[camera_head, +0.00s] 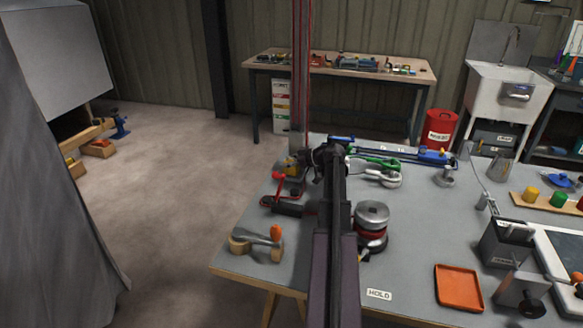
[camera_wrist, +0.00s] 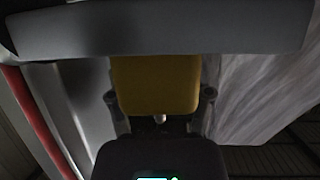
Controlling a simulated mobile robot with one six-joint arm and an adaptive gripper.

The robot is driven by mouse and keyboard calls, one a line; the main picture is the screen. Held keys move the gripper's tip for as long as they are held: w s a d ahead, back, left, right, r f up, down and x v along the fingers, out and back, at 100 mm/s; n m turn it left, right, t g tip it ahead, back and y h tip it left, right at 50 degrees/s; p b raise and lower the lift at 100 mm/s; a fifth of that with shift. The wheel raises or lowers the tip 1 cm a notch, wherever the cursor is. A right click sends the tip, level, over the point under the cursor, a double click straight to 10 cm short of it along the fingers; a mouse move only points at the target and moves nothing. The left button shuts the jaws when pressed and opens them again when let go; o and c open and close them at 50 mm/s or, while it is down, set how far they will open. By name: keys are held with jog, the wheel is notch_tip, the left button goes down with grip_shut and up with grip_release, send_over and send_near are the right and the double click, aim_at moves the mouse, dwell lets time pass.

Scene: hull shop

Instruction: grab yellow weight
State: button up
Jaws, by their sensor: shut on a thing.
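The yellow weight (camera_wrist: 155,84) shows in the wrist view as a yellow block between the two dark fingers of my gripper (camera_wrist: 160,97). My gripper is shut on it. A grey shape crosses the top of that view and hides part of the block. In the head view my dark arm reaches over the grey-topped bench, and the gripper end is mostly hidden. A small yellow patch (camera_head: 292,167) shows left of the arm's end, beside hanging red cords; I cannot tell whether it is the same weight.
The bench holds a wooden plane (camera_head: 257,243), a metal-and-red stack (camera_head: 372,215) close right of my arm, an orange tray (camera_head: 459,288), and a wooden rack (camera_head: 530,203) with coloured cylinders. Green and blue clamps lie at the back. Bare bench shows around the HOLD label (camera_head: 379,294).

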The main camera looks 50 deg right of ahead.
aim_at(287, 158)
dwell(0.4)
notch_tip(287, 158, up, 4)
jog(key=p, duration=0.4)
jog(key=shift+w+f, duration=0.1)
jog(key=shift+f, duration=0.05)
jog(key=s+a, duration=0.1)
jog(key=s, duration=0.4)
jog(key=s+a, duration=0.1)
jog(key=s, duration=0.4)
jog(key=s+a+r+p, duration=0.1)
jog(key=s+a, duration=0.1)
jog(key=s, duration=0.3)
jog(key=shift+s, duration=0.3)
jog(key=shift+d+r, duration=0.1)
